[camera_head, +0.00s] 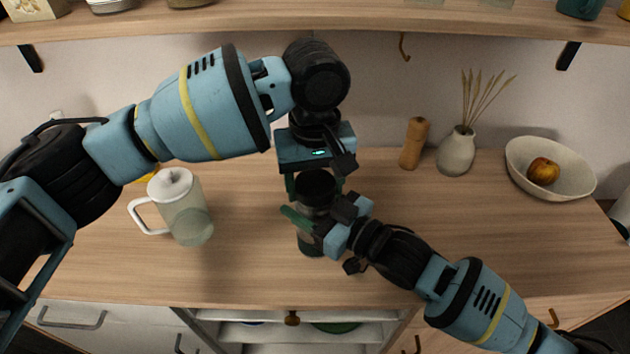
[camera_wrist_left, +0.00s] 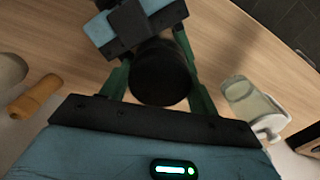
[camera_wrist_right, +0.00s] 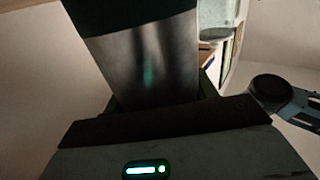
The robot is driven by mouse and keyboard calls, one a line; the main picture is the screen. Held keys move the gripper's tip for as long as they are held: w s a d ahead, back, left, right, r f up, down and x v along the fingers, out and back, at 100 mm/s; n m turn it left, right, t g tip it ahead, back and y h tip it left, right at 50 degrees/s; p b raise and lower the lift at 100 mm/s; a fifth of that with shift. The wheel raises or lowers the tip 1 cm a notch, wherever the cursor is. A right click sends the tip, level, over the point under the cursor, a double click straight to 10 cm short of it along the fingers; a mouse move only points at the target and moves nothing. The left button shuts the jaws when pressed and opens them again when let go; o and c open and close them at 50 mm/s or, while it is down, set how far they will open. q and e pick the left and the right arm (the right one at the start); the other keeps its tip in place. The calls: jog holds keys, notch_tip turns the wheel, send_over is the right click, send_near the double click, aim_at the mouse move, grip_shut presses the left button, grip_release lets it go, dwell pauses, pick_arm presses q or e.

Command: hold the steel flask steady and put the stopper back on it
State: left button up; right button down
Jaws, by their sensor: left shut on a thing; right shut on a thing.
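The steel flask (camera_head: 311,244) stands upright near the middle of the wooden counter. My right gripper (camera_head: 311,222) is shut around its body from the front right. In the right wrist view the flask's shiny steel body (camera_wrist_right: 150,65) fills the space between the green fingers, with a dark band above it. My left gripper (camera_head: 315,190) points down over the flask, shut on the black stopper (camera_head: 315,184). The stopper also shows as a round black top between the fingers in the left wrist view (camera_wrist_left: 160,72). Whether the stopper touches the flask's mouth is hidden.
A lidded glass jug (camera_head: 190,222) stands left of the flask. A wooden mill (camera_head: 413,143), a vase with dry stalks (camera_head: 456,152) and a bowl (camera_head: 572,185) holding an apple (camera_head: 543,171) stand back right. A shelf (camera_head: 330,22) runs overhead. The counter's right half is mostly clear.

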pick_arm(q)
jog(key=o, duration=1.1)
jog(key=shift+r, duration=2.3)
jog(key=shift+c, duration=0.5)
